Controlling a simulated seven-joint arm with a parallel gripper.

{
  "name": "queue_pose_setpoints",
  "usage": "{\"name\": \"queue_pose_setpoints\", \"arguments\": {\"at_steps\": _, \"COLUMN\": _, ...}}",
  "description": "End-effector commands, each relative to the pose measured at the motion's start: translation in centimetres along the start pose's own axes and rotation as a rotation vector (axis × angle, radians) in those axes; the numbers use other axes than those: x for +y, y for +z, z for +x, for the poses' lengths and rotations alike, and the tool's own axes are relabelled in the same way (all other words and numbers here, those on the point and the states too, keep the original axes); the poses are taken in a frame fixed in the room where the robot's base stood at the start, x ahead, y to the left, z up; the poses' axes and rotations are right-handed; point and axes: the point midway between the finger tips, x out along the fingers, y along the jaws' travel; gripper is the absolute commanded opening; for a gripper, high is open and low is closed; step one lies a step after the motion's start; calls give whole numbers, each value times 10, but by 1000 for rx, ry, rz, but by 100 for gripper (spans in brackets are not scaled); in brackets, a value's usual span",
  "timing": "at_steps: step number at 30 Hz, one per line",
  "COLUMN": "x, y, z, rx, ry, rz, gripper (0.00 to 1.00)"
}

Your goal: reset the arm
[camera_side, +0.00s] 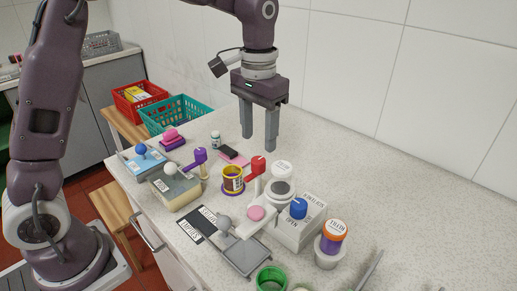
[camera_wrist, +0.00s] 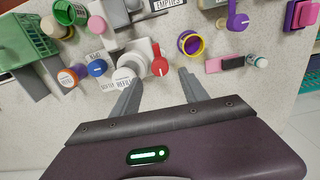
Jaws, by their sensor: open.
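My gripper (camera_side: 258,138) is open and empty, pointing down above the stone counter (camera_side: 345,185). In the side view it hangs behind the group of small objects, toward the white tiled wall. In the wrist view its two fingers (camera_wrist: 157,92) are spread apart with nothing held between them. Beyond the fingertips are a white stand with a red knob (camera_wrist: 159,66) and a white round-topped container (camera_wrist: 124,78). The gripper appears apart from them.
Knobbed boxes, a purple-yellow cup (camera_side: 233,180), a small bottle (camera_side: 215,140) and an orange-lidded jar (camera_side: 330,238) crowd the counter. A teal basket (camera_side: 176,115) and red basket (camera_side: 140,97) stand at the back left. The counter's right side is mostly clear, beside the tiled wall (camera_side: 400,75).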

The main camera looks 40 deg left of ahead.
Motion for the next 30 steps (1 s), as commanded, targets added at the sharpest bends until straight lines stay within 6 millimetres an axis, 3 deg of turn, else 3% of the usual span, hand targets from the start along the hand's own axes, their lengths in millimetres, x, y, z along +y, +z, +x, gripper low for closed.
{"name": "queue_pose_setpoints", "arguments": {"at_steps": 10, "x": 0, "y": 1, "z": -8, "rx": -1, "ry": 0, "rz": 0, "gripper": 52}}
{"name": "queue_pose_setpoints", "arguments": {"at_steps": 13, "x": -2, "y": 12, "z": -22, "rx": 27, "ry": 2, "rz": -2, "gripper": 52}}
{"name": "queue_pose_setpoints", "arguments": {"at_steps": 16, "x": -9, "y": 55, "z": -55, "rx": 114, "ry": 7, "rz": -5, "gripper": 52}}
{"name": "queue_pose_setpoints", "arguments": {"at_steps": 20, "x": -18, "y": 136, "z": -81, "rx": 263, "ry": 8, "rz": -10, "gripper": 52}}
{"name": "queue_pose_setpoints", "arguments": {"at_steps": 24, "x": -23, "y": 206, "z": -73, "rx": 398, "ry": 3, "rz": -15, "gripper": 52}}
{"name": "queue_pose_setpoints", "arguments": {"at_steps": 27, "x": -24, "y": 235, "z": -60, "rx": 457, "ry": -1, "rz": -15, "gripper": 52}}
{"name": "queue_pose_setpoints", "arguments": {"at_steps": 30, "x": -25, "y": 247, "z": -52, "rx": 487, "ry": -4, "rz": -15, "gripper": 52}}
